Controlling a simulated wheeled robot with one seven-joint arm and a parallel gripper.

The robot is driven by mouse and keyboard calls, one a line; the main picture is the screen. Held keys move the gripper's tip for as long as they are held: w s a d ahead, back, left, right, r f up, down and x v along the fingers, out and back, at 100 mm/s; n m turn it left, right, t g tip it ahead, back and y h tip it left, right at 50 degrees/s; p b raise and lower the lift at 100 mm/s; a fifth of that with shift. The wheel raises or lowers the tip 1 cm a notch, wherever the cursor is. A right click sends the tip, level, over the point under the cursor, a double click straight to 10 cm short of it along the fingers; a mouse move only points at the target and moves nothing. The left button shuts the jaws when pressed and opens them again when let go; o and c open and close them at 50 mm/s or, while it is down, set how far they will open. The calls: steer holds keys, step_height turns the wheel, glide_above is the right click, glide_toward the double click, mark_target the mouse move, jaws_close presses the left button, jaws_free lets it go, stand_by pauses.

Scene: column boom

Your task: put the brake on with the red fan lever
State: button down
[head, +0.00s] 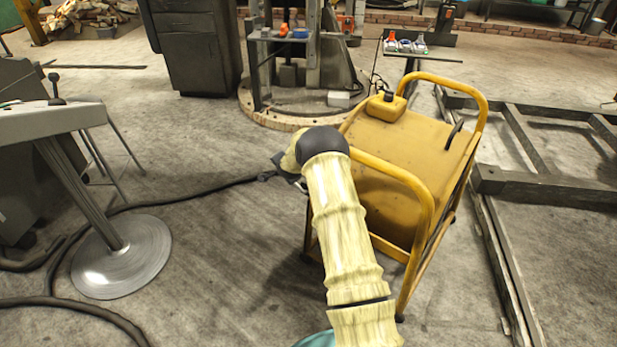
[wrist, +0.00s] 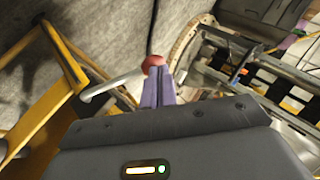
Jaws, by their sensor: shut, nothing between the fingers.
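In the wrist view a red ball knob (wrist: 153,62) sits at the end of a bent pale grey rod (wrist: 108,84), which looks like the red fan lever. My gripper (wrist: 158,72) is shut with nothing between its fingers. Its fingertips overlap the lower part of the knob in the picture; I cannot tell whether they touch it. In the head view my gripper shows only as a dark bit (head: 281,163) at the left of my arm's end, beside the yellow cart. The lever cannot be made out there, and my arm covers part of that area.
The yellow cart (head: 430,135) with tubular handles stands close on the right, a yellow canister (head: 386,107) on top. A grey pedestal console (head: 45,122) stands at the left. Dark cables (head: 190,194) cross the floor. A metal frame (head: 540,185) lies at the right.

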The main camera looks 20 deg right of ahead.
steer(key=shift+w+a+f, duration=0.15)
steer(key=shift+a, duration=0.05)
stand_by(0.4)
steer(key=w+r+p+v, duration=0.1)
steer(key=v, duration=0.5)
steer(key=w+r+p+v, duration=0.1)
steer(key=p+v, duration=0.1)
steer(key=v, duration=0.5)
steer(key=shift+s+a+r, duration=0.25)
steer(key=shift+a+r, duration=0.05)
steer(key=shift+a, duration=0.1)
